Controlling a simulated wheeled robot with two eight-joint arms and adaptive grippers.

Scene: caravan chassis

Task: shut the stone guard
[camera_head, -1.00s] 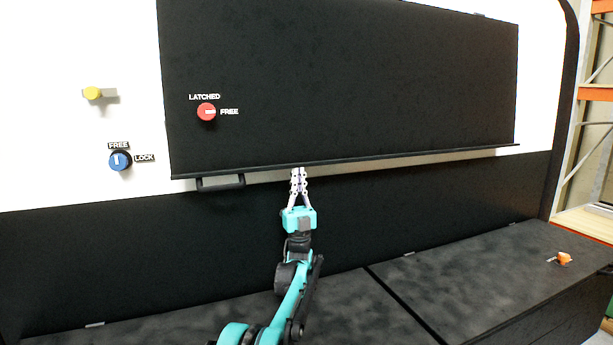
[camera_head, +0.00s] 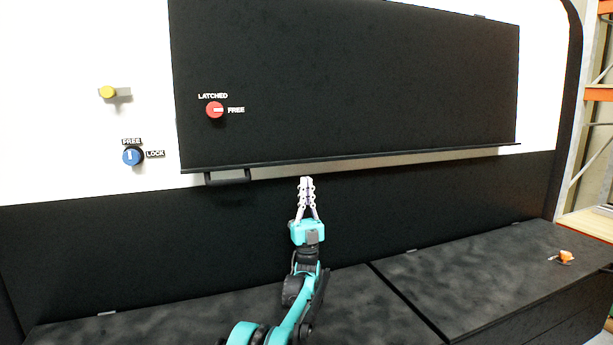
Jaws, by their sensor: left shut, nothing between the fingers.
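The stone guard (camera_head: 350,85) is a large black panel on the white caravan front. Its lower edge stands a little off the wall, with a pale strip showing under it. A dark handle (camera_head: 228,178) hangs under its lower left edge. A red knob (camera_head: 215,110) on the panel is marked LATCHED above and FREE to its right; its white mark points toward FREE. My left gripper (camera_head: 306,181) is shut and empty, pointing up just below the panel's lower edge, right of the handle. My right gripper is not in view.
A blue knob (camera_head: 132,156) marked FREE and LOCK and a yellow knob (camera_head: 108,92) are on the white wall at left. A dark chest top (camera_head: 480,255) runs along the bottom, with a small orange object (camera_head: 566,256) on it. Shelving (camera_head: 590,150) stands at far right.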

